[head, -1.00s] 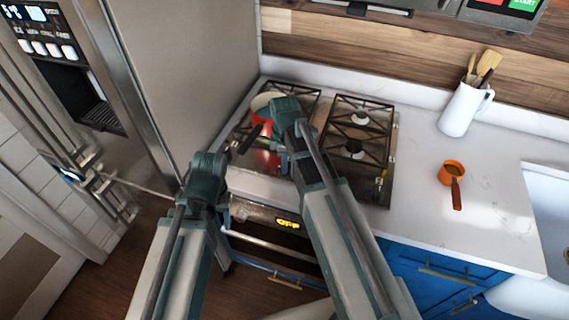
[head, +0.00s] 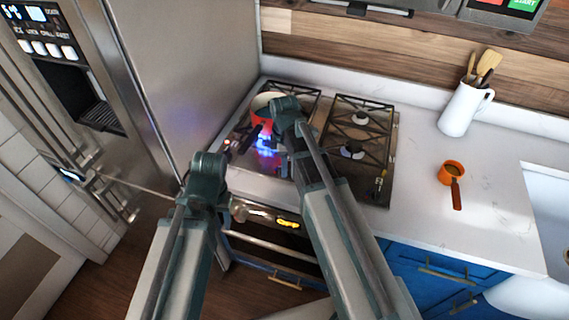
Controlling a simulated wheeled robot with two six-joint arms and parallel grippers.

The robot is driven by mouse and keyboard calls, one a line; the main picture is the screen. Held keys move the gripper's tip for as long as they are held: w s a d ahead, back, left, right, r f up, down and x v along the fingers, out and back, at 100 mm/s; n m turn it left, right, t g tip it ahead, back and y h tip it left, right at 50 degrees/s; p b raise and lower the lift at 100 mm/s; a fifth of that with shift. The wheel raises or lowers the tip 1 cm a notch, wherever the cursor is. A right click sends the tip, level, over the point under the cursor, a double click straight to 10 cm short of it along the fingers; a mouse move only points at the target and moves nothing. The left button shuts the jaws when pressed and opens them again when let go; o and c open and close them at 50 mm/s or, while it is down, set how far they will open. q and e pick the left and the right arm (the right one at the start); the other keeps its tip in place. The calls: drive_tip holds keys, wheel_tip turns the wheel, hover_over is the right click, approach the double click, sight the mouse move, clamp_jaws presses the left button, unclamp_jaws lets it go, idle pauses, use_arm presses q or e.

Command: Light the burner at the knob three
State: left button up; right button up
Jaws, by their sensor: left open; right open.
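Blue flames (head: 266,147) show on the front left part of the gas cooktop (head: 330,172), below a red pan (head: 260,121) with a pale inside and a dark handle. My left gripper (head: 227,152) is open at the cooktop's left front edge. My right gripper (head: 285,106) is beside the pan's right side; it is open, though its fingers are mostly hidden behind its own wrist. My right arm crosses the front of the cooktop. I cannot make out knob three; the arms cover much of the front edge.
The oven below shows a lit OFF display (head: 287,223). A steel fridge (head: 190,70) stands close on the left. On the right counter are an orange measuring cup (head: 453,171) and a white utensil jug (head: 466,109). The counter between them and the cooktop is clear.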

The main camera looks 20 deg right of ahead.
wheel_tip(320, 180, up, 14)
drive_tip(key=p, duration=1.3)
drive_tip(key=shift+p, duration=0.35)
drive_tip(key=shift+f, duration=0.25)
wheel_tip(320, 180, down, 14)
drive_tip(key=b, duration=1.4)
drive_tip(key=shift+r, duration=0.15)
clamp_jaws()
